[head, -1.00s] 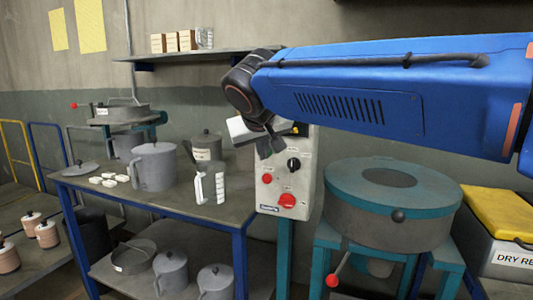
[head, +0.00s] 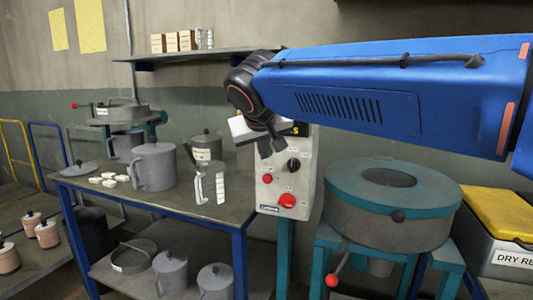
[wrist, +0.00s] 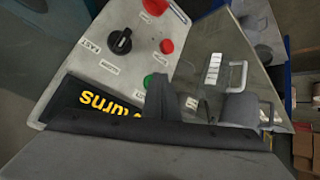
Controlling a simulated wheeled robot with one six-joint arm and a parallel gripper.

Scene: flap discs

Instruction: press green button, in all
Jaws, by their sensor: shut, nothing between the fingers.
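The control box (head: 301,181) is pale grey, with red buttons and a black knob on its front. The green button (wrist: 149,80) shows in the wrist view, partly covered by my gripper (wrist: 158,88). In the head view my gripper (head: 269,147) is at the upper left of the box front and hides the green button. My gripper is shut and empty, its dark fingertips right by the green button. I cannot tell whether they touch it.
The box also carries a small red button (wrist: 167,46), a big red button (wrist: 155,6) and a black knob (wrist: 120,41). A bench (head: 226,215) with jugs stands left. A round teal-rimmed machine (head: 350,180) stands right.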

